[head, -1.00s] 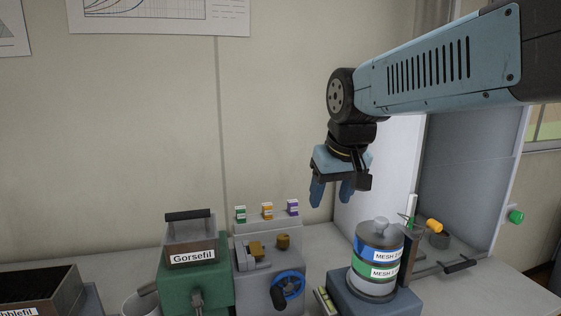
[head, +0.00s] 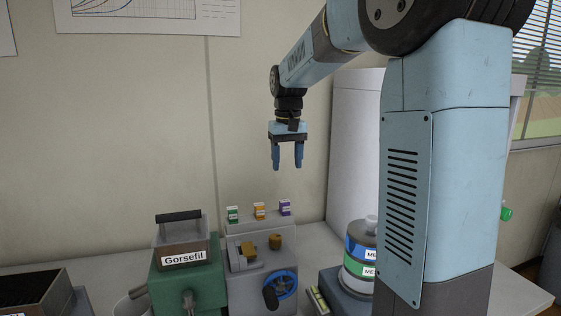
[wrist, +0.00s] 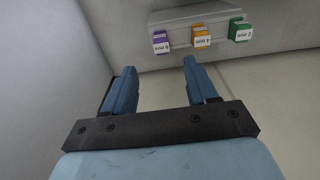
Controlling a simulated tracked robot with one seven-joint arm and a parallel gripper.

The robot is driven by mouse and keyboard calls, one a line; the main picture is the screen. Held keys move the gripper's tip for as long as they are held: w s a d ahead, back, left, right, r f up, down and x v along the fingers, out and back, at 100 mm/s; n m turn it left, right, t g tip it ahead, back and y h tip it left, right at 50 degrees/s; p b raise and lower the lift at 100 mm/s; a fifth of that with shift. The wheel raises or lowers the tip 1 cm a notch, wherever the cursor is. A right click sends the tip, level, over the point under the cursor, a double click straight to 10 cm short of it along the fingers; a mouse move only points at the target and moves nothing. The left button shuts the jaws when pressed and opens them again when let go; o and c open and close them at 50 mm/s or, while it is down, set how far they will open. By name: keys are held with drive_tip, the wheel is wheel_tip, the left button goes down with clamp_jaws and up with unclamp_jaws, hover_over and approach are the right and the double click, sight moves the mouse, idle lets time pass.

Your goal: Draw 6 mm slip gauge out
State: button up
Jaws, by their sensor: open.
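The purple slip gauge (head: 285,207) stands upright at the right end of a row of three on top of a grey machine (head: 248,228). Its label in the wrist view (wrist: 161,43) is upside down and seems to read 6 mm. The orange gauge (head: 259,211), labelled 4 mm, is in the middle, and the green gauge (head: 233,214), labelled 2 mm, is at the left. My gripper (head: 287,167) is open and empty, fingers down, above the purple gauge in the head view. In the wrist view the gauges show beyond my fingertips (wrist: 160,66).
A blue handwheel (head: 281,285) is on the grey machine's front. A pale cabinet (head: 352,150) is behind.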

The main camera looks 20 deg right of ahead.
sight(284, 200)
drive_tip(key=w+f, duration=0.1)
drive_tip(key=f, duration=0.9)
drive_tip(key=w+f, duration=0.1)
drive_tip(key=f, duration=0.3)
drive_tip(key=shift+w+f, duration=0.3)
drive_tip(key=shift+f, duration=0.1)
drive_tip(key=shift+c, duration=0.2)
clamp_jaws()
idle(0.6)
drive_tip(key=shift+r, duration=0.65)
idle(0.4)
drive_tip(key=shift+r, duration=0.15)
